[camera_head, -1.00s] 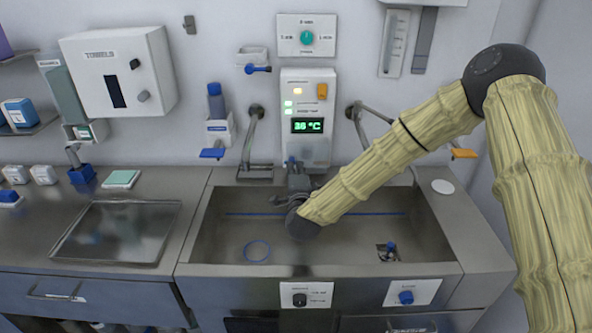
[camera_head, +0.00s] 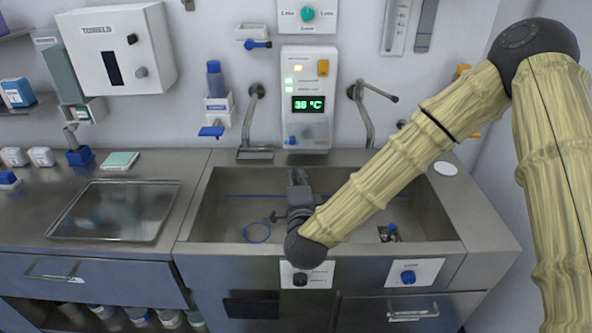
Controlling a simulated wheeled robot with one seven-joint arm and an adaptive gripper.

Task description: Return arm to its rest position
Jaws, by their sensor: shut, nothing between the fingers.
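My arm, with a bamboo-like covering, reaches in from the right of the head view and bends down over the steel sink (camera_head: 202,225). My gripper (camera_head: 298,178) is at its end, dark and small, over the sink's middle and pointing toward the back wall. It looks shut with nothing held. Its fingertips are small and partly lost against the sink's back edge. My wrist covers part of the sink's front rim.
A panel reading 36 °C (camera_head: 308,105) hangs behind the sink, between two metal spouts (camera_head: 250,120) (camera_head: 364,115). A blue ring (camera_head: 257,232) lies in the basin. A steel tray (camera_head: 112,212) is on the left counter. Knobs (camera_head: 408,277) sit on the front.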

